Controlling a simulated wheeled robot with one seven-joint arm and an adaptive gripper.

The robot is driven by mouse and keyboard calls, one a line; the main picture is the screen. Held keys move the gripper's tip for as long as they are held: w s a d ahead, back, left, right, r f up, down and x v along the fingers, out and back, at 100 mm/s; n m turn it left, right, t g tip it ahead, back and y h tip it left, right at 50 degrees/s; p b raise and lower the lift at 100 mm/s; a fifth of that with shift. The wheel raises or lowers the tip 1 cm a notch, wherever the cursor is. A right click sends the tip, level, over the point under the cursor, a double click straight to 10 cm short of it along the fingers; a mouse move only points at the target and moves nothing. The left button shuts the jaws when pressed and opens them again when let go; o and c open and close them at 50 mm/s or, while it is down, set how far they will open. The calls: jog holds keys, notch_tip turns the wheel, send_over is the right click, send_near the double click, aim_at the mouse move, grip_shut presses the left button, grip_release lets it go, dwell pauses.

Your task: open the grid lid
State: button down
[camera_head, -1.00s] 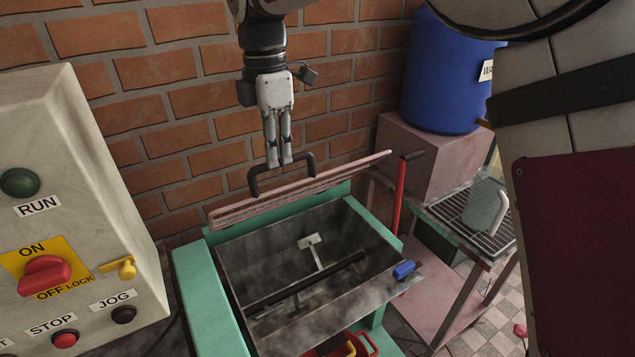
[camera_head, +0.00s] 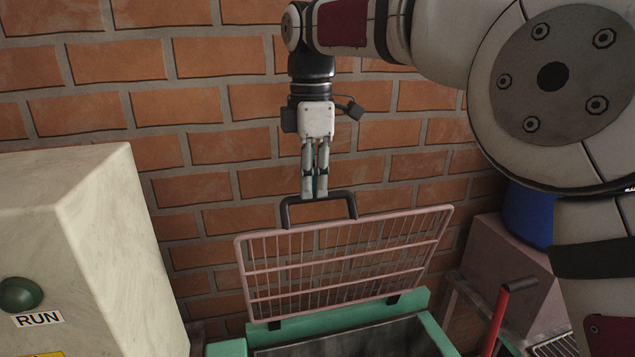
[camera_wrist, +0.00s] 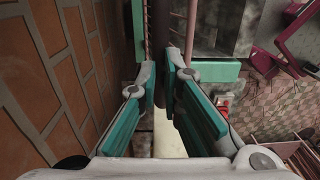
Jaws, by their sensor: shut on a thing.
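The pink wire grid lid (camera_head: 340,262) stands raised at the back of the green-rimmed trough (camera_head: 340,324), close to upright and leaning toward the brick wall. Its black handle (camera_head: 287,212) is on the lid's top edge. My gripper (camera_head: 315,194) points straight down and is shut on the handle's crossbar. In the wrist view, the fingers (camera_wrist: 165,92) close around the dark handle bar, and the lid's pink bars run beyond it. The trough's inside is mostly cut off in the head view.
A pale control cabinet (camera_head: 85,250) with a green RUN button stands at the left. The brick wall (camera_head: 200,110) is close behind the lid. A red lever (camera_head: 497,315), a pink block and a blue barrel (camera_head: 528,215) are at the right.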

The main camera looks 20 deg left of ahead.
notch_tip(320, 180, down, 3)
jog(key=shift+w+r, duration=0.1)
jog(key=shift+r, duration=0.05)
jog(key=c, duration=1.8)
grip_release()
jog(key=shift+a, duration=0.1)
jog(key=shift+o, duration=1)
jog(key=shift+w+a+f, duration=0.25)
jog(key=shift+w+f, duration=0.05)
jog(key=shift+w, duration=0.05)
jog(key=shift+s+d+r, duration=0.15)
jog(key=shift+s+r, duration=0.1)
jog(key=shift+r, duration=0.1)
notch_tip(320, 180, up, 8)
jog(key=shift+w+a+f, duration=0.2)
jog(key=shift+f, duration=0.05)
jog(key=shift+d, duration=0.1)
